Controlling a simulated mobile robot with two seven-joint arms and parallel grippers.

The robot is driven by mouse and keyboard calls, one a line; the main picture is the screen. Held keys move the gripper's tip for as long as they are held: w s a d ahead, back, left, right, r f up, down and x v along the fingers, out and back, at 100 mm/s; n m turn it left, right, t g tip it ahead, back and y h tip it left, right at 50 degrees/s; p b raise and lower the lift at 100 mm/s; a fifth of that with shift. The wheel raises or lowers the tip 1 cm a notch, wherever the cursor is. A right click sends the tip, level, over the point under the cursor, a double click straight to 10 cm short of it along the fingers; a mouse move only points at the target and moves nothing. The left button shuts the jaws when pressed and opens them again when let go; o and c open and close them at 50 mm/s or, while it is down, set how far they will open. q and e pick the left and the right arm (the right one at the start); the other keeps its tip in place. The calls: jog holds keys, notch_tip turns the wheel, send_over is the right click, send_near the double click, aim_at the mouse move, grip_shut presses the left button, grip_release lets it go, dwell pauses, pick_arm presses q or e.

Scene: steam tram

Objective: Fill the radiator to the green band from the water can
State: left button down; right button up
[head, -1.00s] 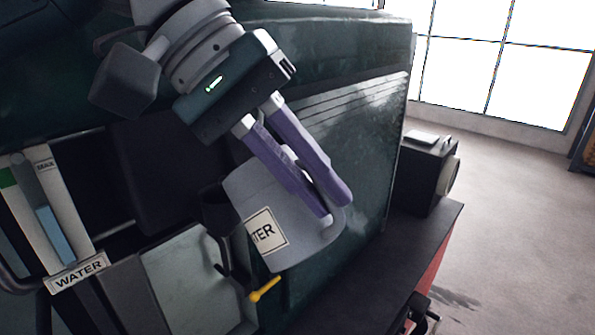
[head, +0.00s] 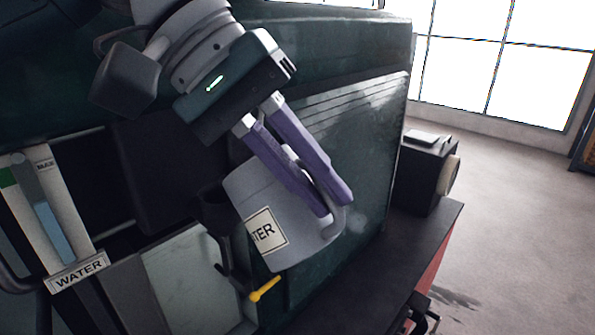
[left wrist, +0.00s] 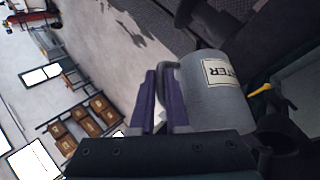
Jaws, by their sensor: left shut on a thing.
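My left gripper (head: 332,206) is shut on the handle of the grey water can (head: 296,238), which carries a partly visible WATER label. The can is tilted, its left side against a dark funnel-like filler (head: 215,208); its spout and any stream are hidden. The can also shows in the left wrist view (left wrist: 217,108). The water gauge (head: 48,225) at the left has a blue column whose top stands below the green band (head: 7,178) and the MAX label. A WATER plate (head: 78,272) sits under it. My right gripper is not in view.
A yellow-handled tap (head: 264,289) is just below the can. The dark green tram body (head: 350,150) is close behind it. A dark ledge with a black box lamp (head: 425,175) lies to the right. Open floor (head: 515,220) lies beyond.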

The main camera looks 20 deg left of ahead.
pick_arm(q)
jog(key=shift+r, duration=0.1)
dwell(0.3)
jog(key=shift+w+a+r+h+p, duration=0.1)
jog(key=shift+a+r+h+p, duration=0.1)
jog(key=shift+r+p, duration=0.2)
jog(key=shift+w+a+r+h+p, duration=0.1)
jog(key=shift+a+r+h+p, duration=0.05)
jog(key=shift+r+h+p, duration=0.15)
dwell(1.1)
jog(key=shift+s+d+f+y+p, duration=0.1)
jog(key=shift+d+f+y+p, duration=0.05)
jog(key=shift+y+p, duration=0.2)
jog(key=shift+f, duration=0.25)
jog(key=shift+d, duration=0.1)
dwell(0.4)
jog(key=shift+s+d+f+p, duration=0.1)
jog(key=shift+f+p, duration=0.2)
jog(key=shift+p, duration=0.2)
jog(key=shift+f+y, duration=0.15)
jog(key=shift+y, duration=0.1)
